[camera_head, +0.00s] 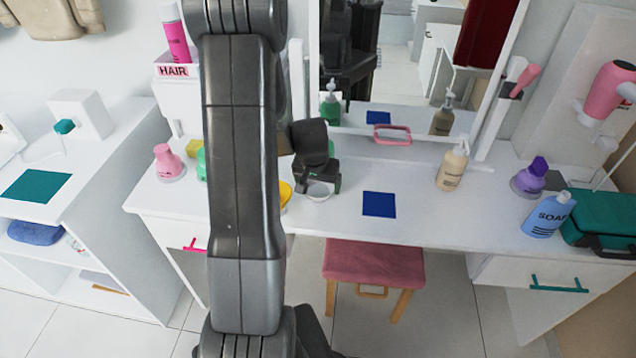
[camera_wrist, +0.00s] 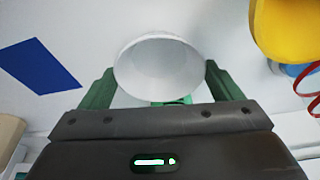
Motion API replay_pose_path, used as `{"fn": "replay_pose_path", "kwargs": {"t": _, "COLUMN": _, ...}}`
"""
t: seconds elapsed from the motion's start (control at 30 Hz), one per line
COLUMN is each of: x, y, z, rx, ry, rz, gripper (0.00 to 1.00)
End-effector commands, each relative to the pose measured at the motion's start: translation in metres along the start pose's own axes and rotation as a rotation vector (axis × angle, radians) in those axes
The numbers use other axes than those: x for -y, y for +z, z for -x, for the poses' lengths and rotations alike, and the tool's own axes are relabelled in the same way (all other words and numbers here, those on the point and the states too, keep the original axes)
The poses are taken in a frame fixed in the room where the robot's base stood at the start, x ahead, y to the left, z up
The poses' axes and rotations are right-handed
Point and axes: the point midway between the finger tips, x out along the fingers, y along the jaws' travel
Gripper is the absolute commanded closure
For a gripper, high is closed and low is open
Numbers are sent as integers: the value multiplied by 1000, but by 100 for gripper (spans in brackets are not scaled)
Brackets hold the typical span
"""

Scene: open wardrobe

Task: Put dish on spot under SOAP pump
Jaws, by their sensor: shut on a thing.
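A small white dish (camera_head: 318,192) is at my gripper (camera_head: 320,184), over the middle of the white counter. In the wrist view the dish (camera_wrist: 156,68) sits between the two green fingers (camera_wrist: 155,88), which are shut on it. I cannot tell whether its base touches the counter. A blue bottle lettered SOAP (camera_head: 546,216) stands at the right end of the counter; its top is unclear. A white stand with a teal nozzle (camera_head: 64,127) is on the left unit; no lettering on it is readable. A teal square (camera_head: 36,187) lies in front of that stand.
A blue square (camera_head: 379,204) lies right of my gripper; it also shows in the wrist view (camera_wrist: 38,66). A yellow object (camera_head: 285,194) is close on the left. A pink stool (camera_head: 374,262) is below.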

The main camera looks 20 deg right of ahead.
Motion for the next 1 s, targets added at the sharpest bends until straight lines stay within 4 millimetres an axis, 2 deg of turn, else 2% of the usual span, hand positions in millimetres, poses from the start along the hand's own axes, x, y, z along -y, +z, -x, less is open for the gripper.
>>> {"fn": "replay_pose_path", "kwargs": {"t": 0.07, "x": 0, "y": 1, "z": -4, "rx": -1, "ry": 0, "rz": 0, "gripper": 38}}
{"fn": "replay_pose_path", "kwargs": {"t": 0.1, "x": 0, "y": 1, "z": -4, "rx": -1, "ry": 0, "rz": 0, "gripper": 12}}
{"fn": "replay_pose_path", "kwargs": {"t": 0.17, "x": 0, "y": 0, "z": -2, "rx": 0, "ry": 0, "rz": 0, "gripper": 1}}
{"fn": "replay_pose_path", "kwargs": {"t": 0.43, "x": 0, "y": 0, "z": -1, "rx": 0, "ry": 0, "rz": 0, "gripper": 0}}
{"fn": "replay_pose_path", "kwargs": {"t": 0.57, "x": 0, "y": -1, "z": 6, "rx": -3, "ry": 0, "rz": 0, "gripper": 0}}
{"fn": "replay_pose_path", "kwargs": {"t": 1.0, "x": 0, "y": -1, "z": 81, "rx": -5, "ry": -1, "rz": 1, "gripper": 0}}
